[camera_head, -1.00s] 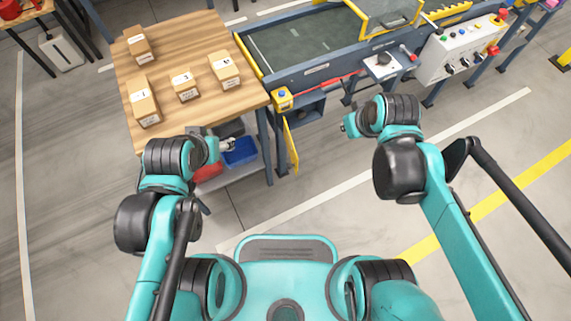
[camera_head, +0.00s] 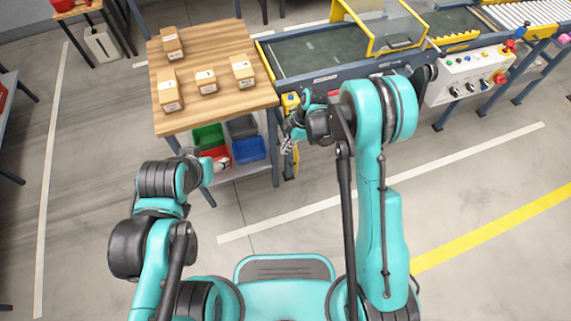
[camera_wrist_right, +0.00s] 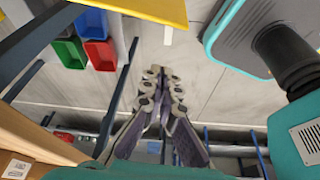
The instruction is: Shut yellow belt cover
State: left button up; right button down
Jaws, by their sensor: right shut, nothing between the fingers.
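A narrow yellow panel, which looks like the belt cover (camera_head: 301,153), hangs below the conveyor's left end, beside the table. My right arm and gripper hide part of it. A yellow panel edge, likely the same cover (camera_wrist_right: 150,8), crosses the top of the right wrist view. My right gripper (camera_head: 288,148) is shut and empty, just left of the panel in the head view. Its closed fingers also show in the right wrist view (camera_wrist_right: 160,77), apart from the yellow panel. My left gripper (camera_head: 191,154) is near the table's front; its fingers are too small to read.
A wooden table (camera_head: 217,103) with several cartons stands left of the conveyor (camera_head: 310,50). Coloured bins (camera_head: 249,148) sit on its lower shelf. A yellow-framed clear guard (camera_head: 375,45) stands over the belt. A control box (camera_head: 470,75) is at right. Front floor is clear.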

notch_tip(320, 180, down, 10)
jog(key=b, duration=0.5)
jog(key=shift+d+b, duration=0.25)
jog(key=shift+b, duration=0.05)
